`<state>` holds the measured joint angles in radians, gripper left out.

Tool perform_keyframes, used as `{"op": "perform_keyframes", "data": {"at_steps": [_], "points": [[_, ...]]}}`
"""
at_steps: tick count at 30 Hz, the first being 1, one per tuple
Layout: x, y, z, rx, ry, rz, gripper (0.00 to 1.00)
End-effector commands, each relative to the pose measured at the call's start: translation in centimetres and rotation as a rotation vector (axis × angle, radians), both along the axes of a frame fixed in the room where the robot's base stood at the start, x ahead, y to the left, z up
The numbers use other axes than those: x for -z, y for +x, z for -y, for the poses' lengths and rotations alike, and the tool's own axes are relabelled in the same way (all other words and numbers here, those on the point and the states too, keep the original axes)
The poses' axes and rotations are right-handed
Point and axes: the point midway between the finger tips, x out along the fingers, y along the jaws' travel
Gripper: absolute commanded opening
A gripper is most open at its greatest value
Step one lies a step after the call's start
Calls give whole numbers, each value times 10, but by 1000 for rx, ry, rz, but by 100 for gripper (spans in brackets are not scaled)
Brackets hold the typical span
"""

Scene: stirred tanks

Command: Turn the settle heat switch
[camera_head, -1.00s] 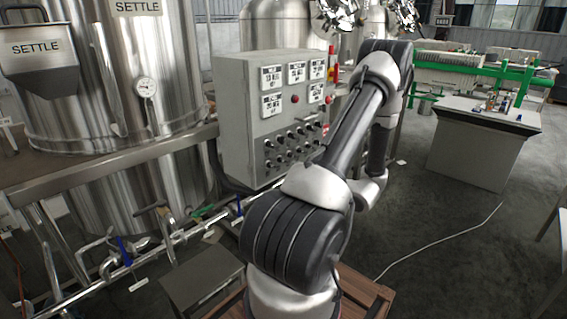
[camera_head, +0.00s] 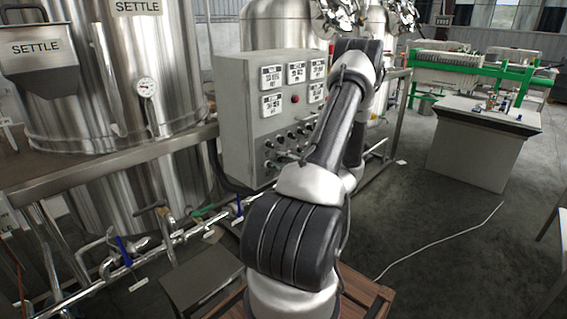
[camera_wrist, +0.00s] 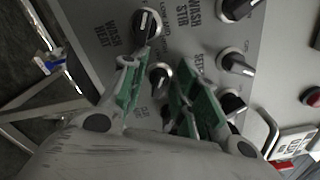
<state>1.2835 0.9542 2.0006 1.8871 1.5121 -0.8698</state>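In the wrist view, a small black knob (camera_wrist: 160,76) with a pale pointer line sits on the grey panel, below the knob (camera_wrist: 147,23) beside the "WASH HEAT" label. Its own label is hidden, so I take it as the settle heat switch from its place. My gripper (camera_wrist: 157,70) has green-padded fingers, open, one on each side of this knob. I cannot tell whether they touch it. In the head view, the control cabinet (camera_head: 236,140) carries rows of knobs, and my arm hides my gripper and part of the panel.
Other knobs stand close by, such as one (camera_wrist: 238,64) right of the fingers and the wash stir knob (camera_wrist: 237,8). A red button (camera_wrist: 312,97) is at the right. Steel settle tanks (camera_head: 150,80) and pipes stand left of the cabinet. A table (camera_head: 480,140) is at the right.

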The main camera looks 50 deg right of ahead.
Motion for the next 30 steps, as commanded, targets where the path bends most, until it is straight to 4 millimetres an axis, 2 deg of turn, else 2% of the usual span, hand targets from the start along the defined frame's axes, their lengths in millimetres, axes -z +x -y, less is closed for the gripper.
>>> {"op": "perform_keyframes", "data": {"at_steps": [1, 5, 17, 30], "points": [[0, 0, 0, 0, 0, 0, 23], [0, 0, 0, 0, 0, 0, 0], [0, 0, 0, 0, 56, 1, 0], [-1, -1, 1, 0, 373, 11, 0]]}}
